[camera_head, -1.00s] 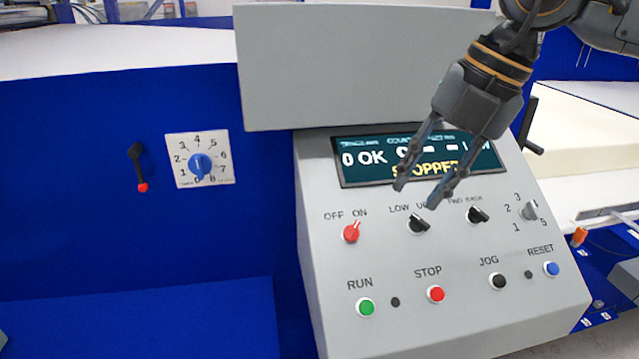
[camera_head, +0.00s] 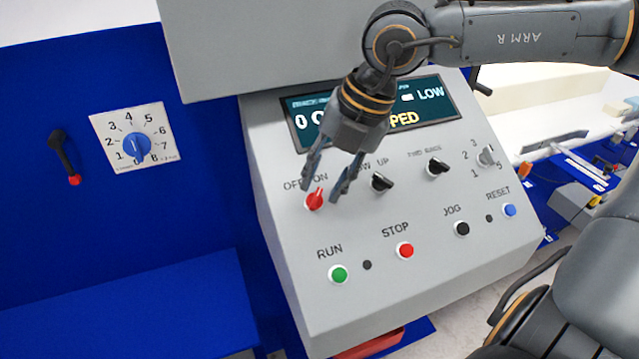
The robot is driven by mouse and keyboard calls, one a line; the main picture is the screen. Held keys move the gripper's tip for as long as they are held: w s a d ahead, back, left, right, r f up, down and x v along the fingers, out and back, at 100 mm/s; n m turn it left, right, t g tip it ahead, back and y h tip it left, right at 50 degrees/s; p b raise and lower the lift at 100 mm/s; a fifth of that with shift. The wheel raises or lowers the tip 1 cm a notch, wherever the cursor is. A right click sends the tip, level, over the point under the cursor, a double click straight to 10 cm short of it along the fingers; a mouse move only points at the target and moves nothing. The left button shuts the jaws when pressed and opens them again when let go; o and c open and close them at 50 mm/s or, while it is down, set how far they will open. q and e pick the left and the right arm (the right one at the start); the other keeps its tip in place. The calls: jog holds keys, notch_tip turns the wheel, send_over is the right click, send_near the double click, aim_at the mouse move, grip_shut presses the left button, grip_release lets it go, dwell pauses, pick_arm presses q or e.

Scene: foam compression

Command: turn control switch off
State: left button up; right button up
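The control switch is a red rotary knob (camera_head: 315,200) under the OFF and ON labels, at the upper left of the sloped grey panel (camera_head: 290,250). Its pointer tilts up and to the right, toward ON. My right gripper (camera_head: 322,190) reaches down from above, with its fingers spread on either side of the red knob. The fingers partly cover the OFF/ON label. I cannot tell whether they touch the knob. My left gripper is not in view.
Right of the red knob are a black LOW/UP switch (camera_head: 381,183) and another black switch (camera_head: 437,167). Below are the green RUN button (camera_head: 338,273) and red STOP button (camera_head: 405,250). The display (camera_head: 430,100) is partly hidden. A blue dial (camera_head: 136,147) sits left.

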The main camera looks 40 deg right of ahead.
aim_at(315, 200)
jog(key=shift+x, duration=0.9)
jog(key=shift+f, duration=0.2)
jog(key=shift+a+f, duration=0.1)
grip_shut()
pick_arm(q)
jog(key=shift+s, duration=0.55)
